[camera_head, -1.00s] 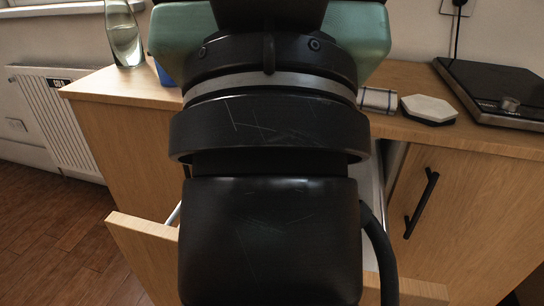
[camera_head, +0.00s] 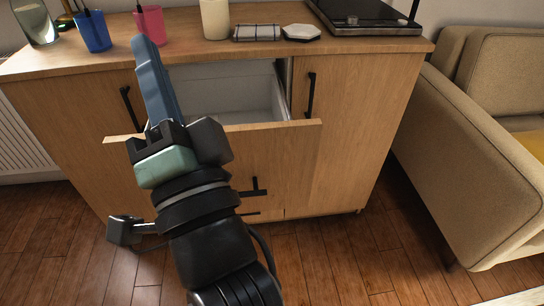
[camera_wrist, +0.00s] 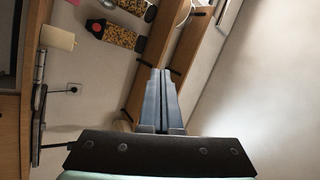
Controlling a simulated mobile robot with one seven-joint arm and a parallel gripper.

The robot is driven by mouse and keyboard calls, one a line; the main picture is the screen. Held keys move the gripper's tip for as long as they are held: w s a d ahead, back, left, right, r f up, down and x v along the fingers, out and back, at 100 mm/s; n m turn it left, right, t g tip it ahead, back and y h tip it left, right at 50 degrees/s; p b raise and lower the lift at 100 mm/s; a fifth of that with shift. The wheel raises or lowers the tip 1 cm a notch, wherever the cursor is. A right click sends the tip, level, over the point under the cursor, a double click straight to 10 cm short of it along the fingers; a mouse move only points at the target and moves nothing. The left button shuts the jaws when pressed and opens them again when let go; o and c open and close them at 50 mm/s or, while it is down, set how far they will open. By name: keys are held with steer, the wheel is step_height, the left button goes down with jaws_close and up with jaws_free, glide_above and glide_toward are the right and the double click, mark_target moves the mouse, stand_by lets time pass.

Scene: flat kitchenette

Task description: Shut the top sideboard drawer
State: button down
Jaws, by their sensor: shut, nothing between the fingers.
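The top sideboard drawer (camera_head: 290,134) stands open in the head view. Its wooden front sticks out from the sideboard (camera_head: 365,120) and its white inside (camera_head: 230,88) shows behind it, empty where visible. A dark handle (camera_head: 254,188) is on its front. My gripper (camera_head: 140,42) is shut and empty, its blue-grey fingers pointing up and away. It covers the left part of the drawer front and opening; I cannot tell whether it touches the drawer. The wrist view also shows the closed fingers (camera_wrist: 160,75), with the wall beyond them and no drawer visible.
A beige sofa (camera_head: 455,170) stands right.

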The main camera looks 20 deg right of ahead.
steer(key=s+d+f+m+g+h+p, duration=0.1)
steer(key=d+f+m+g+h, duration=0.3)
steer(key=f+m, duration=0.9)
steer(key=m+g+h+p, duration=0.2)
steer(key=m+g, duration=0.1)
steer(key=m, duration=1.1)
glide_toward(283, 173)
steer(key=x, duration=0.6)
steer(key=shift+w+d+f, duration=0.1)
steer(key=shift+w+d, duration=0.05)
steer(key=shift+w, duration=0.2)
